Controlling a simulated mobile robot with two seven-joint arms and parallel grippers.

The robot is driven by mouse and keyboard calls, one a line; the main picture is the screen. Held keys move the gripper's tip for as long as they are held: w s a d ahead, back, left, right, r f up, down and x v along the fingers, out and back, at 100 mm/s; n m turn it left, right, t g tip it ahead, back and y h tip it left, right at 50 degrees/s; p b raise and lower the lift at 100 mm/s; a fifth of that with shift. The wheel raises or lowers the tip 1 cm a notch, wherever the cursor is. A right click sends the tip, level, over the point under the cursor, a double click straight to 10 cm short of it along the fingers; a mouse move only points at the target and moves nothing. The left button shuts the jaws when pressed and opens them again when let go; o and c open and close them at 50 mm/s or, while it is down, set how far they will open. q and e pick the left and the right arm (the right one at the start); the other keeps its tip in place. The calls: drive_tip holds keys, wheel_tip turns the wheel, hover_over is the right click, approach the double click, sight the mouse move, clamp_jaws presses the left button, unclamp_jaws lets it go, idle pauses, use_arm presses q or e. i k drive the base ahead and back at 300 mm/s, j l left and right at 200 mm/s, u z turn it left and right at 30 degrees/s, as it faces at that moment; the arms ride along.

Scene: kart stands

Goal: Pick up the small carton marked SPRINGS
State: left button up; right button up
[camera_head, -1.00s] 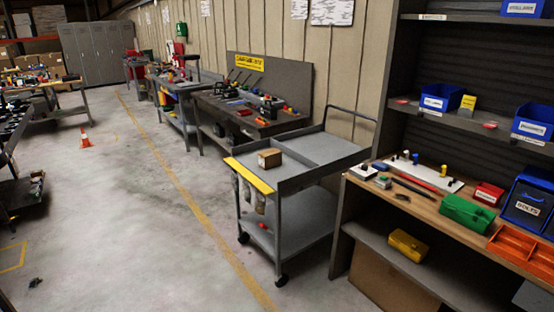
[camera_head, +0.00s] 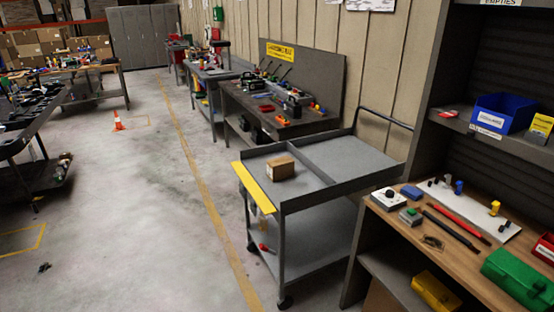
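A small brown carton (camera_head: 280,168) sits on the top tray of a grey cart (camera_head: 345,158), near the cart's yellow-edged end. Any marking on the carton is too small to read, so I cannot tell whether it says SPRINGS. Neither of my grippers shows in the head view.
A workbench (camera_head: 470,235) with tools, a green case (camera_head: 520,275) and shelving with a blue bin (camera_head: 503,112) stands at the right. More benches line the wall behind the cart. The concrete floor (camera_head: 130,220) left of the cart is open; an orange cone (camera_head: 117,122) stands farther back.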

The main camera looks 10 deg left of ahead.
sight(278, 169)
drive_tip(key=i+j+u, duration=0.1)
drive_tip(key=i, duration=0.35)
drive_tip(key=i+j, duration=0.3)
drive_tip(key=i, duration=0.15)
drive_tip(key=i+j+u, duration=0.15)
drive_tip(key=i, duration=0.3)
drive_tip(key=i+j, duration=0.5)
drive_tip(key=i, duration=0.15)
drive_tip(key=i+j+u, duration=0.1)
drive_tip(key=i+j, duration=0.4)
drive_tip(key=i, duration=0.1)
